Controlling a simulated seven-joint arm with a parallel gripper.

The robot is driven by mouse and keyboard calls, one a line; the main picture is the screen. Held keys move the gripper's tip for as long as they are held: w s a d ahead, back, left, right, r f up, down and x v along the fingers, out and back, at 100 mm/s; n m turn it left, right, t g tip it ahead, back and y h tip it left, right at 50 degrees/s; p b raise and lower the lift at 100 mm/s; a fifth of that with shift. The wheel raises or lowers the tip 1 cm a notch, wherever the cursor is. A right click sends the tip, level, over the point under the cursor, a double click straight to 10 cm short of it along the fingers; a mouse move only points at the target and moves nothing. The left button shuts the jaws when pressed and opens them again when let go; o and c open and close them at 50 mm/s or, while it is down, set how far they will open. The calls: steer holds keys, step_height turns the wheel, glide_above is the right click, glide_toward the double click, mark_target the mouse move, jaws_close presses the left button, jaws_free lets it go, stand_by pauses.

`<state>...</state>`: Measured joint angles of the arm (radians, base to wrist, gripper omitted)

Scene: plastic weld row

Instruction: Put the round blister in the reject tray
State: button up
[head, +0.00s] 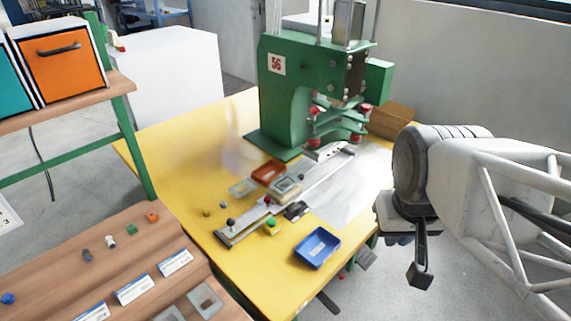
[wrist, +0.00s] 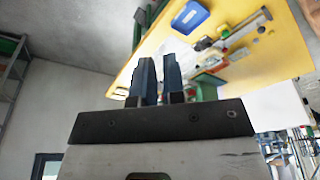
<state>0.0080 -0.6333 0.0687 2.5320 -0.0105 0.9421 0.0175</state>
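I cannot make out a clearly round blister. A clear, squarish blister-like piece (head: 243,188) lies on the yellow table, and another pale one (head: 285,187) sits at the metal slide rail. Two trays stand on the table: a small orange-red tray (head: 268,172) near the press and a blue tray (head: 317,248) near the front edge. No label shows which is the reject tray. The blue tray also shows in the wrist view (wrist: 190,17). My gripper (head: 398,239) is right of the table, away from everything. In the wrist view its fingers (wrist: 160,78) are apart, with nothing between them.
A green press (head: 285,95) stands at the back of the yellow table (head: 258,262). The slide rail (head: 312,182) runs diagonally in front of it. A brown box (head: 393,120) is beside the press. A wooden side shelf (head: 60,278) holds small coloured parts and labels.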

steer(key=o, duration=0.5)
steer(key=shift+w, duration=0.3)
steer(key=shift+c, duration=0.2)
steer(key=o, duration=0.7)
steer(key=w, duration=0.3)
steer(key=shift+w+a+r+m, duration=0.25)
steer(key=shift+a+m, duration=0.05)
steer(key=shift+o, duration=0.3)
steer(key=w+a+m, duration=0.1)
steer(key=w, duration=0.6)
steer(key=shift+w+a+g, duration=0.25)
steer(key=shift+w+g, duration=0.05)
steer(key=shift+w, duration=0.1)
steer(key=w+a+f+m, duration=0.2)
steer(key=w+a+f, duration=0.15)
steer(key=w, duration=0.55)
steer(key=w+a+f+m+g, duration=0.1)
steer(key=w+a+f, duration=0.25)
steer(key=w, duration=0.55)
steer(key=w+a+f+m, duration=0.2)
steer(key=w+f, duration=0.2)
steer(key=w, duration=0.5)
steer(key=w+a+f+m, duration=0.1)
steer(key=w+a+f, duration=0.2)
steer(key=w+f, duration=0.2)
steer(key=w+a+f+m+g, duration=0.1)
steer(key=w+a+f, duration=0.3)
steer(key=f, duration=0.4)
steer(key=shift+w, duration=0.9)
steer(key=shift+f, duration=0.1)
